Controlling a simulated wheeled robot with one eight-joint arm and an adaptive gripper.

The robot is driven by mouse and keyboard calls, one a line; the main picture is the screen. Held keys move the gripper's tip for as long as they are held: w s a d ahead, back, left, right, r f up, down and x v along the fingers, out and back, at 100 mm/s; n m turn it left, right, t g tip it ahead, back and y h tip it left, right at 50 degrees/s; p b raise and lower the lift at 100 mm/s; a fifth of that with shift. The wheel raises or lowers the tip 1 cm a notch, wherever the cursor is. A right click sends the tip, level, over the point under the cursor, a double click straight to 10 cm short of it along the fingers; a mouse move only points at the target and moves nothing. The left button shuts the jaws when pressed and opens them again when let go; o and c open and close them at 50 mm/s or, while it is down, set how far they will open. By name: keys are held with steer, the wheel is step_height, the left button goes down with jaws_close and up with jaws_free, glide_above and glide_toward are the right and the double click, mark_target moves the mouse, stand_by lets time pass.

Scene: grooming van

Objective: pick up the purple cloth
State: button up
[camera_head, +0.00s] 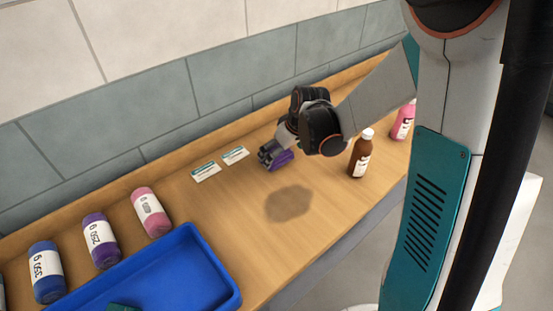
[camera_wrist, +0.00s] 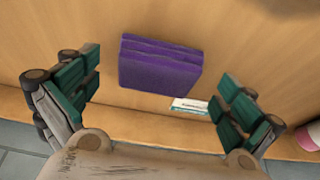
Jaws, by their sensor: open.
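The purple cloth (camera_wrist: 158,68) is a folded stack lying on the wooden counter. In the wrist view it sits between and beyond the two green-padded fingers of my gripper (camera_wrist: 160,92), with bare wood showing on both sides of it. In the head view the cloth (camera_head: 283,159) is partly hidden by my gripper (camera_head: 272,152), which is over it near the wall side of the counter. My gripper is open and holds nothing. The fingers appear apart from the cloth; their exact height above the counter is hard to tell.
Two white cards (camera_head: 206,171) lie left of the cloth. A brown bottle (camera_head: 361,154) and a pink bottle (camera_head: 403,120) stand to the right. A blue tray (camera_head: 232,301) and blue, purple and pink containers (camera_head: 151,212) are at the left. A dark round patch (camera_head: 288,204) marks the otherwise clear counter.

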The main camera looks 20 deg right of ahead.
steer(key=x, duration=0.3)
steer(key=shift+d+b, duration=0.1)
steer(key=shift+b, duration=0.25)
steer(key=shift+s+r, duration=0.1)
steer(key=shift+r, duration=0.05)
steer(key=shift+c, duration=0.2)
steer(key=c, duration=0.9)
steer(key=shift+r, duration=0.1)
step_height(320, 180, up, 20)
steer(key=p, duration=0.7)
